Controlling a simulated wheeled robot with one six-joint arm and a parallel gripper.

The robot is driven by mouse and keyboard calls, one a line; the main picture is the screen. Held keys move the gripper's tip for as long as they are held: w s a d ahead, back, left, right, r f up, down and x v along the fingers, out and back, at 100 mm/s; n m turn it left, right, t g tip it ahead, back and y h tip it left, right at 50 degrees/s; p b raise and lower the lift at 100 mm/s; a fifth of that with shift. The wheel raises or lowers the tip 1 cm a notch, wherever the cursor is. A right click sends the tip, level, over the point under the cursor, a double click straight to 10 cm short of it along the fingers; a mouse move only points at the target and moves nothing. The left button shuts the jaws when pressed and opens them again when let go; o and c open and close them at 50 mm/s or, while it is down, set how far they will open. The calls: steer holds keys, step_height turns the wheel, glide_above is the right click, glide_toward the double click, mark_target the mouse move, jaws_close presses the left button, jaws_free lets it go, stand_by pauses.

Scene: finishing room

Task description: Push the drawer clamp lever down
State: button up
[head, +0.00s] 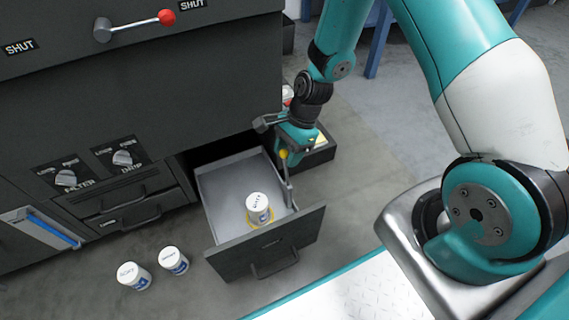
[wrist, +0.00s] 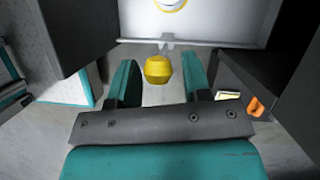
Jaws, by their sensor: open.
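The drawer clamp lever has a yellow knob (head: 283,154) and a thin grey rod that stands roughly upright at the right side of the open drawer (head: 265,245). My gripper (head: 290,148) is just above and beside the knob in the head view. In the wrist view my gripper (wrist: 160,72) is open, and the knob (wrist: 158,69) shows in the gap between its two teal fingers. I cannot tell whether the fingers touch it. A white lidded jar (head: 258,207) stands inside the drawer on a yellow ring.
Two white jars (head: 134,276) (head: 173,261) stand on the floor left of the drawer. A dark cabinet (head: 140,95) with a red-knobbed lever (head: 166,17) rises behind. A dark open box (head: 318,150) lies right of the drawer. The floor (head: 350,190) farther right is clear.

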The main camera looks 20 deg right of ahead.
steer(key=shift+b+x, duration=0.3)
steer(key=shift+x, duration=0.8)
jaws_close()
steer(key=shift+a, duration=0.15)
